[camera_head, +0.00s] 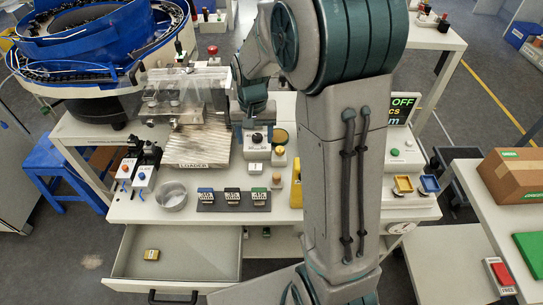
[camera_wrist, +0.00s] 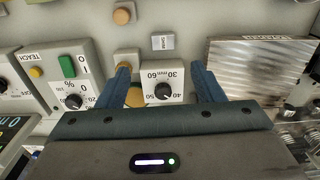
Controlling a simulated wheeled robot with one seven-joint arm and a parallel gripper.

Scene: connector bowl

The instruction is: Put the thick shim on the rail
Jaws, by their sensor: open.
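My gripper (camera_wrist: 160,70) is open and empty in the wrist view, its two blue fingers apart above a white dial box (camera_wrist: 163,88). In the head view my gripper (camera_head: 254,128) hangs over the bench, right of the loader plate. A small pale block with a label that seems to read SHIM (camera_wrist: 162,41) lies beyond the fingertips; it also shows in the head view (camera_head: 255,167). I cannot tell whether it is the thick shim or only a marker. No part is clearly identifiable as the rail. A dark strip (camera_head: 233,208) carries blue, black and green-topped blocks.
The silver loader plate (camera_head: 200,145) stands left of my gripper. A metal bowl (camera_head: 171,196) sits at the bench's front left. An open drawer (camera_head: 205,257) below holds a small yellow piece (camera_head: 151,254). Yellow and blue trays (camera_head: 403,185) stand at right. My arm hides part of the bench.

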